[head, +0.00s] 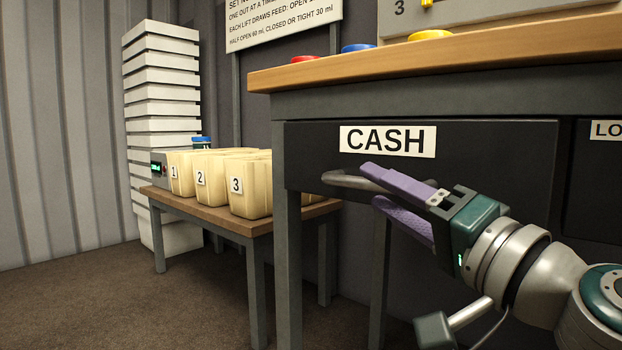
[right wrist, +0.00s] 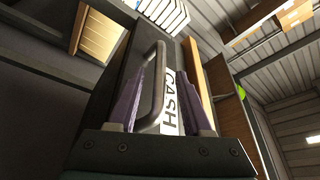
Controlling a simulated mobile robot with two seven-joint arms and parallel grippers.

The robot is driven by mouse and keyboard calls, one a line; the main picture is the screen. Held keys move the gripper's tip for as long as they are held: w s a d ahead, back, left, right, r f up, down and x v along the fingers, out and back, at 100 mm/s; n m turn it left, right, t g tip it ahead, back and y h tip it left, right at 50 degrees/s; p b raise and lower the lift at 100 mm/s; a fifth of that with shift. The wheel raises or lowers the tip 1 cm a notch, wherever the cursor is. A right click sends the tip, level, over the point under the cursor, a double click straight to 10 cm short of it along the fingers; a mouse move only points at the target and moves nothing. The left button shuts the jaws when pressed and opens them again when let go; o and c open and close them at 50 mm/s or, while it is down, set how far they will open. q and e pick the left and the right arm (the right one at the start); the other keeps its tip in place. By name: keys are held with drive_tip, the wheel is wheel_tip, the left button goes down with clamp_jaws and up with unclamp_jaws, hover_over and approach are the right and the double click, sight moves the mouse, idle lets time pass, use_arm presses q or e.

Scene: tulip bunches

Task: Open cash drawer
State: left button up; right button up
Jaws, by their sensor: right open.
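The cash drawer (head: 480,150) is a dark front under the wooden counter, marked with a white CASH label (head: 388,141). It looks shut. Its grey bar handle (head: 345,181) sticks out below the label. My right gripper (head: 372,184) is at the handle with its purple fingers apart, one above and one below it in the head view. In the right wrist view the handle (right wrist: 157,85) rises between the two fingers, closer to the left one. Whether either finger touches it I cannot tell. The handle's right part is hidden behind the fingers. My left gripper is not in view.
The wooden counter top (head: 460,56) overhangs the drawer and carries red, blue and yellow discs. A second dark drawer front (head: 595,180) is at the right edge. A low table (head: 250,224) with numbered cream bins (head: 250,190) stands left, before stacked white boxes (head: 160,80).

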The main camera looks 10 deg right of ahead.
drive_tip(key=shift+x, duration=1.85)
clamp_jaws()
